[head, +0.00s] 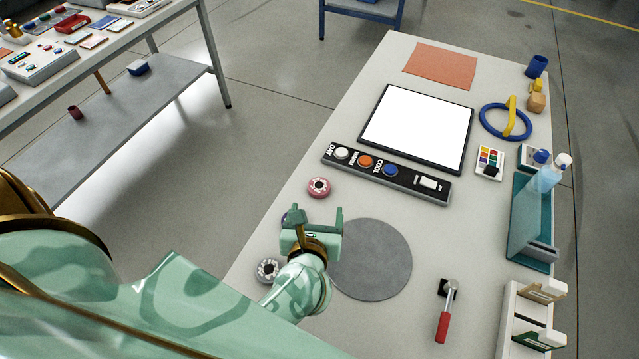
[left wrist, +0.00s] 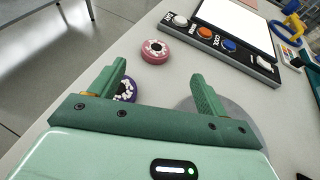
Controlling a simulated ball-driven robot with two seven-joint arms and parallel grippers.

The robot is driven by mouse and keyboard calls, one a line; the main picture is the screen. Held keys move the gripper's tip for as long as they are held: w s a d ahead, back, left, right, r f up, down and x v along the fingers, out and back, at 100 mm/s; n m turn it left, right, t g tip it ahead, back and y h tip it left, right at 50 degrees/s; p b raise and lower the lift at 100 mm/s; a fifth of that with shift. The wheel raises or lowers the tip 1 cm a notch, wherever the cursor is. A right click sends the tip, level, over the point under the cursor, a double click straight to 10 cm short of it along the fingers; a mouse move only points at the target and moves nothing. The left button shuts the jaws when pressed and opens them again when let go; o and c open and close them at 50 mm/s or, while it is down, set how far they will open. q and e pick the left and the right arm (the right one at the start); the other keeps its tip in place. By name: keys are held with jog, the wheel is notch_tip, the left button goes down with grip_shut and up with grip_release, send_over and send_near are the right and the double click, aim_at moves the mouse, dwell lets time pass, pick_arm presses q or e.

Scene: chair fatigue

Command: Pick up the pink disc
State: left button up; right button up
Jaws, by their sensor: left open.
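The pink disc (head: 319,187) lies flat on the white table, left of the black button panel and near the table's left edge. A purple disc (left wrist: 125,90) shows partly behind the left finger. My right gripper is not in view.
A round grey mat (head: 375,262) is to the right. The button panel (head: 386,173) and a white-faced board (head: 418,128) stand beyond. Bare table surrounds the pink disc.

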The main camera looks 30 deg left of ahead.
aim_at(319, 186)
pick_arm(q)
jog(key=x, duration=0.6)
jog(key=shift+s, duration=0.1)
jog(key=x, duration=0.2)
jog(key=b+x, duration=0.1)
jog(key=x, duration=0.2)
jog(key=shift+s+a+f, duration=0.1)
jog(key=shift+a+f, duration=0.15)
jog(key=c, duration=1.1)
